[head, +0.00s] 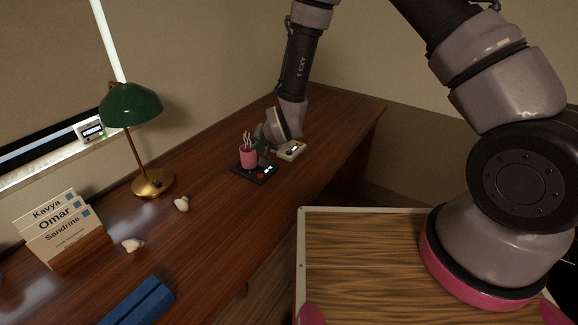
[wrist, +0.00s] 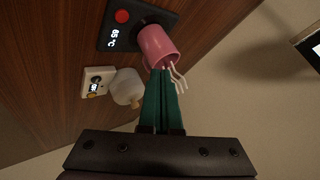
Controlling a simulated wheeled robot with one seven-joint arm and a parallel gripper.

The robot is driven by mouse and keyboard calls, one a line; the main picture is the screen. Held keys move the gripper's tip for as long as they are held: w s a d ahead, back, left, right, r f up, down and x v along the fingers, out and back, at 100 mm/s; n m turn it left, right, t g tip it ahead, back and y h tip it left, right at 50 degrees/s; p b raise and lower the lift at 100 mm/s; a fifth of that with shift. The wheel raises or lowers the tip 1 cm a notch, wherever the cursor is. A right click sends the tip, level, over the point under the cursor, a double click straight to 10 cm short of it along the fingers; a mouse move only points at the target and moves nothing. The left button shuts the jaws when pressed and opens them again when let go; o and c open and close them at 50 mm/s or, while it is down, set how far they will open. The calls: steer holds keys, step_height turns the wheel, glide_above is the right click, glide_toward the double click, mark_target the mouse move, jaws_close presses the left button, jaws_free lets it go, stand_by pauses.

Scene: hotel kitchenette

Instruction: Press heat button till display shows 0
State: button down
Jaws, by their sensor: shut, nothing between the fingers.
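A black hot plate (head: 246,171) lies on the wooden desk, with a pink mug (head: 248,157) on it and pale wisps above the mug. In the wrist view, the plate (wrist: 142,15) carries a red round button (wrist: 122,16) and a lit display (wrist: 114,39) that seems to read 65 °C. The pink mug (wrist: 157,43) stands beside the button. My gripper (wrist: 160,72) has its green fingers shut and empty, with the tips by the mug's mouth, apart from the red button. In the head view, my gripper (head: 263,147) is just beside the mug, partly hidden by the wrist.
A small cream device (head: 291,151) with a dark display sits right of the plate. A pale rounded object (wrist: 127,87) is next to it in the wrist view. A green lamp (head: 131,105), name cards (head: 62,232) and a blue object (head: 138,302) stand to the left.

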mark_target(260, 176)
steer(key=shift+d, duration=0.15)
steer(key=shift+f, duration=4.4)
steer(key=shift+f, duration=0.1)
steer(key=shift+f, duration=0.35)
steer(key=shift+f, duration=0.3)
steer(key=shift+r, duration=0.75)
steer(key=shift+r, duration=0.1)
